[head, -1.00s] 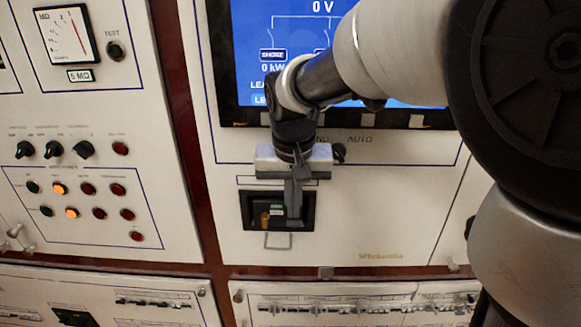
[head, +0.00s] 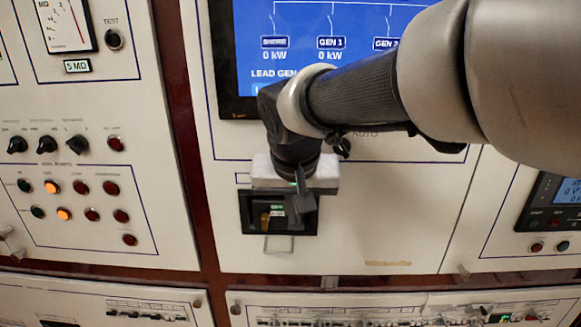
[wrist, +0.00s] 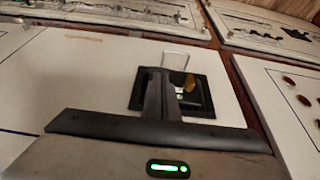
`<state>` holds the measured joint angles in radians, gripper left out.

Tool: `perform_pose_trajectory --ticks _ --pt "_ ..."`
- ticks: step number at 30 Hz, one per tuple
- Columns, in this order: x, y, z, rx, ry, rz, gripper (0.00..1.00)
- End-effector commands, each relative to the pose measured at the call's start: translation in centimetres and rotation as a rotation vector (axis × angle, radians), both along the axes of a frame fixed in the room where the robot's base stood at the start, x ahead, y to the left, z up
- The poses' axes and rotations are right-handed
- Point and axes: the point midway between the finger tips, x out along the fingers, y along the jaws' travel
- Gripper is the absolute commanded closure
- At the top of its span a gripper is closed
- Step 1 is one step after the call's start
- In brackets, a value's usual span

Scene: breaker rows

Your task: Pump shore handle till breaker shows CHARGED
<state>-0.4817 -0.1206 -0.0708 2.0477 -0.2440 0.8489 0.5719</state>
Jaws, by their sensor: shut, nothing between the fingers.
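The shore breaker's dark recess (head: 252,222) is in the white panel below the screen. A yellow piece (head: 265,220) and a small green label show inside it. A thin metal loop (head: 279,244) hangs at its lower edge. My gripper (head: 302,208) is shut and empty, its fingers at the right part of the recess and covering some of it. In the wrist view my gripper (wrist: 160,78) overlaps the recess edge, beside the yellow piece (wrist: 190,82). I cannot tell whether the fingers touch anything. The CHARGED indication is not readable.
The blue screen (head: 320,20) shows SHORE and GEN 1 at 0 kW. A panel of knobs and lamps (head: 70,190) is at left, a controller (head: 557,200) at right. Lower panels (head: 400,300) lie below. The panel right of the recess is clear.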

Motion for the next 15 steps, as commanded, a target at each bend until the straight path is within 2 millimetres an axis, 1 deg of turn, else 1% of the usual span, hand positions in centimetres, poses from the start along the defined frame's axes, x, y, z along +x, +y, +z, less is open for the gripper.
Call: perform_pose_trajectory --ticks 1,8,15 --pt "-0.3 0.0 -1.1 -0.001 -0.025 0.002 1.0" --pt "-1.5 0.0 -2.7 -0.006 -0.173 0.001 1.0" --pt "-2.4 0.0 -3.1 -0.013 -0.315 -0.001 1.0"
